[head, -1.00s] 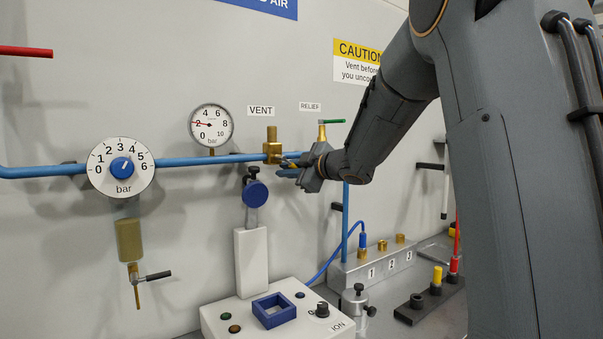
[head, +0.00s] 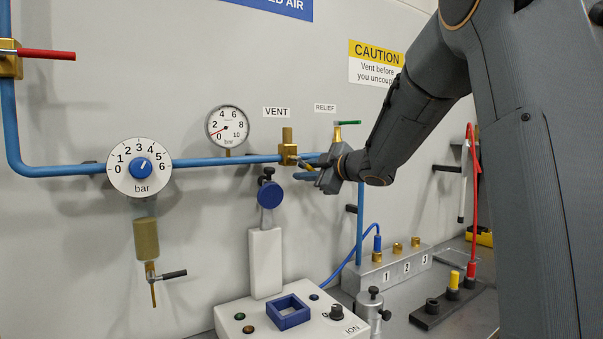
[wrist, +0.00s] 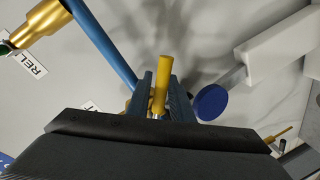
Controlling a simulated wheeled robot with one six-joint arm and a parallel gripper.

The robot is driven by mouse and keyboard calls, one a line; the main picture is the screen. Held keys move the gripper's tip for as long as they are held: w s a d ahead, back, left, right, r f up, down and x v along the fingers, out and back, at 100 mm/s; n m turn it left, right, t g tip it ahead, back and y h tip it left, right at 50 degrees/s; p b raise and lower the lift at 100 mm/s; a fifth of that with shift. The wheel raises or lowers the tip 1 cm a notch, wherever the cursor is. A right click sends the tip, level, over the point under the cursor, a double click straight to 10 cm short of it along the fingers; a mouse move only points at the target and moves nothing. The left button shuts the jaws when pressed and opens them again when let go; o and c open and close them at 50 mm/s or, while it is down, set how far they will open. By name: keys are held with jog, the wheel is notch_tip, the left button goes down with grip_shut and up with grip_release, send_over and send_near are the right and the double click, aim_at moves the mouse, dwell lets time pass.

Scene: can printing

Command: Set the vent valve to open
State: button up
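The vent valve (head: 288,152) is a brass body on the blue pipe under the VENT label. Its yellow handle (wrist: 161,85) shows in the wrist view between the two fingers of my gripper (wrist: 161,92). The fingers lie close along both sides of the handle and look shut on it. In the head view my gripper (head: 308,170) is just right of and below the valve body, and the handle is mostly hidden there. The pressure gauge (head: 228,127) left of the valve has its needle near 0.
The regulator dial (head: 140,167) is on the pipe at left. Below are the ionizer box (head: 262,318), a blue disc on a post (head: 270,195) and a numbered manifold (head: 385,268).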

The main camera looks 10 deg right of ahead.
jog(key=b+v, duration=0.1)
jog(key=v, duration=0.5)
jog(key=shift+s+d, duration=0.15)
jog(key=shift+s, duration=0.2)
jog(key=shift+b, duration=0.3)
grip_shut()
jog(key=n+t+h+b, duration=0.1)
jog(key=n+t+b, duration=0.2)
jog(key=n+b, duration=0.95)
send_near(313, 170)
jog(key=s+a+f+n+p, duration=0.1)
jog(key=s+f+n+p, duration=0.3)
jog(key=f, duration=0.2)
jog(key=w+a+r+p, duration=0.1)
jog(key=w+r+p, duration=0.2)
jog(key=w, duration=0.8)
jog(key=shift+a+r+p, duration=0.15)
jog(key=shift+r+p, duration=0.05)
jog(key=shift+p, duration=0.5)
